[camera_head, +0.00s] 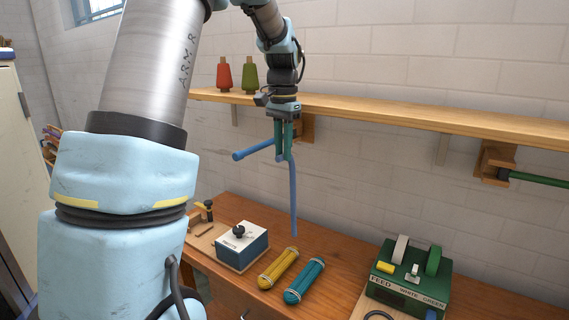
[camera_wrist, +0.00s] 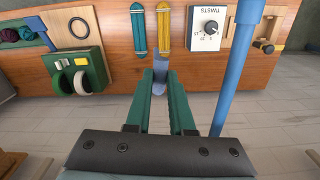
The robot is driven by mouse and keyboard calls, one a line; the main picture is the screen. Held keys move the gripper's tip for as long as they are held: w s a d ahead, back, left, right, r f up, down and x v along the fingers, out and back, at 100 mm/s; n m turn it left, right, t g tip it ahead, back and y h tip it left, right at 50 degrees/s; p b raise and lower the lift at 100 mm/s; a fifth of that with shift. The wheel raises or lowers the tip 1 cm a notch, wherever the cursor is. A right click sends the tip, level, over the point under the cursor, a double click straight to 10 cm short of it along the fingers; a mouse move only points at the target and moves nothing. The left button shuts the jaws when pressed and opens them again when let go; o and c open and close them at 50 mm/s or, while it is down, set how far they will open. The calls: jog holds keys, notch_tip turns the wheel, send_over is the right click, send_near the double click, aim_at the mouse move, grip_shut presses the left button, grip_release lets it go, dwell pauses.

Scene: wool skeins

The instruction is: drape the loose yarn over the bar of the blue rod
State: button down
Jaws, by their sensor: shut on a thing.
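The blue rod (camera_head: 255,149) sticks out from a wooden bracket under the wall shelf. Its near end points left in the head view, and my gripper's fingers cover part of its length. My gripper (camera_head: 284,157) points down with green fingers shut on the loose blue yarn (camera_head: 293,198), which hangs down above the bench. In the wrist view, the yarn (camera_wrist: 161,78) shows at and between the fingertips (camera_wrist: 164,90). The rod (camera_wrist: 238,65) runs alongside the fingers, to their right, with a gap. I see no yarn lying over the bar there.
The shelf (camera_head: 400,112) runs along the wall behind my gripper, with red and green cones on it. A green rod (camera_head: 540,179) is at the far right. Below, the bench (camera_head: 345,262) holds yellow (camera_head: 278,268) and teal (camera_head: 304,281) skeins, a dial box (camera_head: 242,246) and a green feeder (camera_head: 408,280).

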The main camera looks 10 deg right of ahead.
notch_tip(320, 180, up, 18)
jog(key=w+a, duration=0.1)
jog(key=shift+w+a, duration=0.2)
jog(key=shift+a, duration=0.05)
dwell(0.5)
jog(key=w+a+f, duration=0.1)
jog(key=w+a, duration=0.7)
jog(key=a, duration=0.1)
jog(key=shift+w+a+f, duration=0.2)
jog(key=shift+w+a, duration=0.05)
jog(key=shift+w, duration=0.15)
dwell(0.4)
jog(key=shift+f, duration=0.1)
notch_tip(320, 180, down, 9)
jog(key=w+a+b, duration=0.1)
jog(key=b, duration=0.1)
jog(key=shift+f, duration=0.15)
dwell(0.6)
notch_tip(320, 180, down, 16)
jog(key=s+d+b, duration=0.1)
jog(key=b, duration=0.7)
jog(key=shift+f+b, duration=0.25)
jog(key=shift+b, duration=0.05)
